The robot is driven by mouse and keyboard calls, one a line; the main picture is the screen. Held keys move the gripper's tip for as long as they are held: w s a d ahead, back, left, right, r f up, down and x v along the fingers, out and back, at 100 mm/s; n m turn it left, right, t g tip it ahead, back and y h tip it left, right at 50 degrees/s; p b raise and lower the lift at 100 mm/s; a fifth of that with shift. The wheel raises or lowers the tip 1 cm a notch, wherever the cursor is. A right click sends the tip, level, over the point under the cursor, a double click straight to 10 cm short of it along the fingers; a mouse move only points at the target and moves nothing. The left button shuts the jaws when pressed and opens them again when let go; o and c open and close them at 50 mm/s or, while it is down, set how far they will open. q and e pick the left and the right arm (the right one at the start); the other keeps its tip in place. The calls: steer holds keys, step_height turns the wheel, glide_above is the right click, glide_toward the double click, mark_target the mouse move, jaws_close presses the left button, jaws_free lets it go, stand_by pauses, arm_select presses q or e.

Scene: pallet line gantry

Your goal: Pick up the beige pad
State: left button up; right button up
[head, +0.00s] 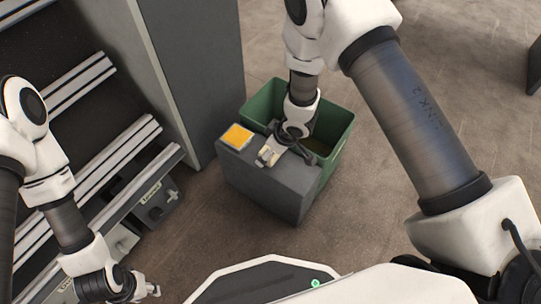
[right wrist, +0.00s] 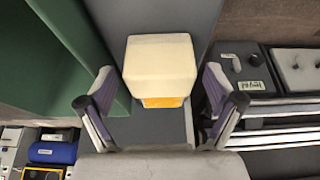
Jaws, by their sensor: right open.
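The beige pad (right wrist: 160,67) is a pale block with rounded edges, seen between and beyond the fingers of my right gripper (right wrist: 161,102) in the right wrist view. The fingers are open, with a gap on each side of the pad. In the head view my right gripper (head: 290,147) hangs low over the grey block (head: 278,180); the pad is small and partly hidden there (head: 267,156). My left gripper (head: 148,284) is at the lower left of the head view, empty and apart from the pad, its fingers spread.
A yellow-orange square (head: 237,136) lies on the grey block close to the pad. A green bin (head: 340,146) stands against the block. A tall grey cabinet (head: 200,75) and striped rails (head: 105,163) are to the left. Open floor lies to the right.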

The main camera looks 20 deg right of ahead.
steer(key=shift+r, duration=0.1)
steer(key=c, duration=1.2)
steer(key=shift+c, duration=0.2)
step_height(320, 180, up, 18)
steer(key=p, duration=1.1)
steer(key=shift+p, duration=0.3)
steer(key=o, duration=0.3)
steer(key=shift+c, duration=0.8)
steer(key=shift+r, duration=0.1)
